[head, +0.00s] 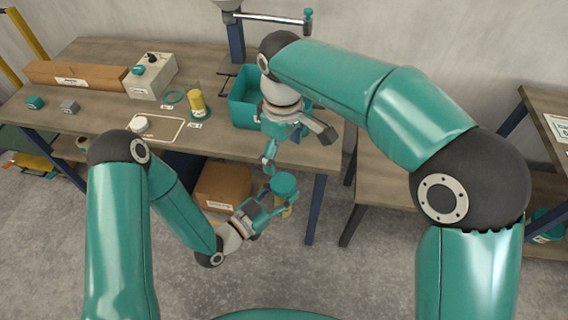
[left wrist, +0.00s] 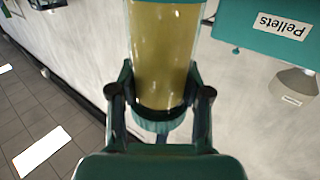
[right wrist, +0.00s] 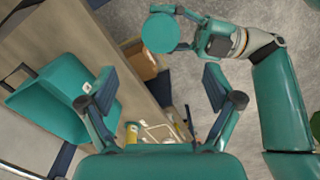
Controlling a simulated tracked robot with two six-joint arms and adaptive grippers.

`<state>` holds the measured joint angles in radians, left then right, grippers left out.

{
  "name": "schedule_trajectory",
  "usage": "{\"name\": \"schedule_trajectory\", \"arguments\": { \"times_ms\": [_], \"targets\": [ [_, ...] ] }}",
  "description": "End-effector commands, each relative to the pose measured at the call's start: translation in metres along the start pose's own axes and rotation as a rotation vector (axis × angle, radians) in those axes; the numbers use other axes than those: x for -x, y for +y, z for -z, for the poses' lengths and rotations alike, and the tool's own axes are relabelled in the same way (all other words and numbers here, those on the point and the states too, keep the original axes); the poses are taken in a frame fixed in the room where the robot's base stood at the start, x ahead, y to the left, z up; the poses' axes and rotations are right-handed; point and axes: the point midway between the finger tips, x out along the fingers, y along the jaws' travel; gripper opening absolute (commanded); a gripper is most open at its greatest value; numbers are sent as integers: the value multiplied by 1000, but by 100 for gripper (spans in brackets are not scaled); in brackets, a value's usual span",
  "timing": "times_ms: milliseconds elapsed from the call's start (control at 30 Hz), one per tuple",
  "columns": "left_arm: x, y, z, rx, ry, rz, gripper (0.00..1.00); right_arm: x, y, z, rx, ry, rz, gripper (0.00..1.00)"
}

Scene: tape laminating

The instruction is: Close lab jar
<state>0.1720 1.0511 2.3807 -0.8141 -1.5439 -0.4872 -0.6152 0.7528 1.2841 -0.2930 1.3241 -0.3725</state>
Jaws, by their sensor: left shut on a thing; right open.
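My left gripper (head: 279,197) is shut on a jar with yellowish contents (left wrist: 165,50), held in the air in front of the table's edge. Its yellow side (head: 287,211) shows a little in the head view. A round teal lid (head: 284,183) covers its top, and it also shows in the right wrist view (right wrist: 160,33). I cannot tell how tightly the lid sits. My right gripper (head: 298,151) is open and empty, above and behind the jar. Its spread fingers (right wrist: 160,80) are apart from the lid in the right wrist view.
A teal bin (head: 242,102) stands near my right gripper at the table's edge. A cardboard box (head: 222,187) sits below.

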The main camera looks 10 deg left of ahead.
Motion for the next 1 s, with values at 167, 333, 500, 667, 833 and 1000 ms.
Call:
{"name": "schedule_trajectory", "arguments": {
  "times_ms": [167, 333, 500, 667, 833, 1000],
  "targets": [
    [0, 0, 1, -1, 2, 0, 0, 12, 0, 0, 1, 0, 0, 90],
    [0, 0, 1, -1, 2, 0, 0, 13, 0, -1, 1, -1, 1, 90],
    [0, 0, 1, -1, 2, 0, 0, 13, 0, 0, 1, -1, 0, 90],
    [0, 0, 1, -1, 2, 0, 0, 12, 0, 0, 0, -1, 1, 90],
    [0, 0, 0, -1, 2, 0, 0, 0, 11, -5, -51, 1, 17, 90],
    [0, 0, 0, -1, 2, 0, 0, -47, 48, -25, -257, 10, 78, 90]
  ]
}}
